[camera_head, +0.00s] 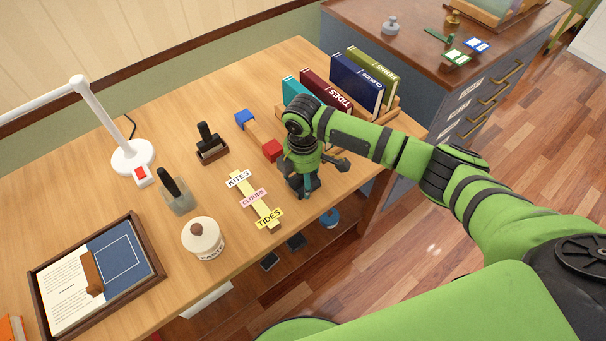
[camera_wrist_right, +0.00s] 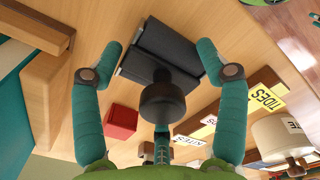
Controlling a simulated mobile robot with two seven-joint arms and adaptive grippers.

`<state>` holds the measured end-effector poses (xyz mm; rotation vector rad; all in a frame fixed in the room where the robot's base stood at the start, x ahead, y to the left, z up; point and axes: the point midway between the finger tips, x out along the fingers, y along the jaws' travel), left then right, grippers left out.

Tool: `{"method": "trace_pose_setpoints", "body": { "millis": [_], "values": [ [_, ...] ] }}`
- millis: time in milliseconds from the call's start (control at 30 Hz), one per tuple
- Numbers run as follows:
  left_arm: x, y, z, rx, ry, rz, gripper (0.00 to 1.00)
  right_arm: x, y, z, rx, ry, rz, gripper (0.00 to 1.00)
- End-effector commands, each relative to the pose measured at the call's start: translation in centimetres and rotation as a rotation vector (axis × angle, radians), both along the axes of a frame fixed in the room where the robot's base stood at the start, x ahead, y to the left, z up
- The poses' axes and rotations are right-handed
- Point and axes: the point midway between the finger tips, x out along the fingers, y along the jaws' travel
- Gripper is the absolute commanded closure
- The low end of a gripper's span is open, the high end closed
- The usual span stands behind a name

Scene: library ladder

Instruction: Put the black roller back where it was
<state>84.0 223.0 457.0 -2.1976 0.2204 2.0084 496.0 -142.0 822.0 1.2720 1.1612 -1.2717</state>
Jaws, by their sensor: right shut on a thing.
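In the head view my right gripper (camera_head: 302,178) points down over the front right of the desk, just right of the label strip (camera_head: 257,201), and mostly hides the roller. I cannot tell whether the roller touches the desk. My left gripper is not in view.
A bar with blue and red ends (camera_head: 272,150) lies just behind the gripper. A book rack (camera_head: 390,110) stands to the right. A black-handled stamp (camera_head: 208,138), a brush jar (camera_head: 178,198), a lidded pot (camera_head: 202,240) and a framed tray (camera_head: 142,292) stand left. The desk's front edge is close.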

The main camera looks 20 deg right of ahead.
Motion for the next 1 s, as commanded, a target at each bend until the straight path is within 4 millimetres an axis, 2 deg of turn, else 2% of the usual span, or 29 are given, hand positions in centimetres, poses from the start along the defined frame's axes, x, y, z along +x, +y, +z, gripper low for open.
{"method": "trace_pose_setpoints", "body": {
  "millis": [233, 267, 300, 767, 867, 1000],
  "values": [
    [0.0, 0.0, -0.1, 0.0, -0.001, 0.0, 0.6, 0.0, 0.0, -0.3, 0.001, -0.001, -0.001, 0.52],
    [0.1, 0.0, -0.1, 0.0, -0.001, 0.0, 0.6, 0.0, 0.0, -0.3, 0.001, 0.0, -0.001, 0.18],
    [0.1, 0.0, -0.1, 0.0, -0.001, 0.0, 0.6, 0.0, 0.0, -0.3, 0.001, 0.0, -0.001, 0.02],
    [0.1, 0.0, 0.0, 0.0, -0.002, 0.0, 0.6, 0.0, 0.0, 0.3, 0.001, -0.001, 0.0, 0.02],
    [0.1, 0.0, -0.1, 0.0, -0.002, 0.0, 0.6, 0.1, 0.0, 1.6, 0.003, -0.003, -0.001, 0.02],
    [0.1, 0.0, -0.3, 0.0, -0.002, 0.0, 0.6, 0.1, 0.0, 4.4, 0.003, -0.005, 0.0, 0.02]
  ]
}}
